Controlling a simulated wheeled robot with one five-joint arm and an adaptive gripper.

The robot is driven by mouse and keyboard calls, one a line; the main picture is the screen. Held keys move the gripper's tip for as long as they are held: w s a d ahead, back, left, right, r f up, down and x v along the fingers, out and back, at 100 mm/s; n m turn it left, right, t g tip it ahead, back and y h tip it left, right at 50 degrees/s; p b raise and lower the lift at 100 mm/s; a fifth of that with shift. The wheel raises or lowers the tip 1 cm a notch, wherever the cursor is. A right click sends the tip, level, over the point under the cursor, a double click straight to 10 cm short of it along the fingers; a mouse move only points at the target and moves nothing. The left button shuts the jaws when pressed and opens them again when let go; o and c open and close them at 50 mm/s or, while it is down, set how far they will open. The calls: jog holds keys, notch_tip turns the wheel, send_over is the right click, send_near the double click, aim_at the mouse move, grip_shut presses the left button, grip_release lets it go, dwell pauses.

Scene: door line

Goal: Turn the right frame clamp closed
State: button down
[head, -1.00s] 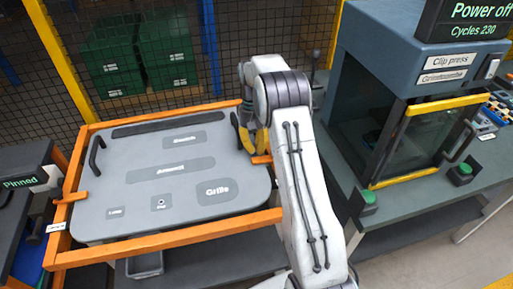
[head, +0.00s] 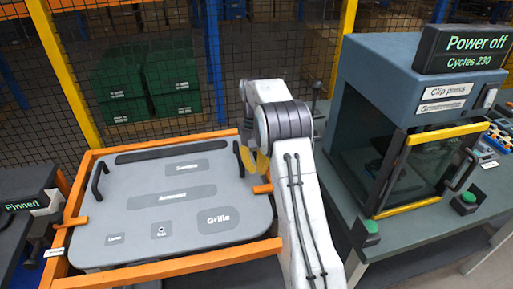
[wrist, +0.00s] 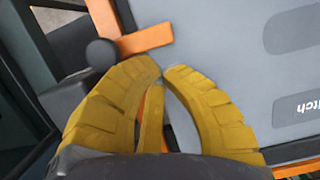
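The right frame clamp (head: 262,188) is a short orange lever on the right side of the orange frame. In the wrist view the lever (wrist: 146,38) lies across the frame bar, its inner end over the edge of the grey panel (wrist: 230,60). A round black knob (wrist: 102,53) is at its outer end. My gripper (head: 254,162) has yellow fingers and is just beyond the lever in the head view. In the wrist view its fingertips (wrist: 162,68) come together close to the lever, with nothing seen between them. Contact with the lever cannot be told.
The grey panel (head: 165,235) has a black handle (head: 98,182) at left and another (head: 238,158) at right, near my fingers. A left orange clamp (head: 72,222) crosses the frame. The clip press (head: 400,85) stands right. Wire mesh closes the back.

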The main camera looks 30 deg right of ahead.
jog(key=v, duration=0.7)
jog(key=shift+r, duration=0.4)
jog(key=shift+w+r, duration=0.1)
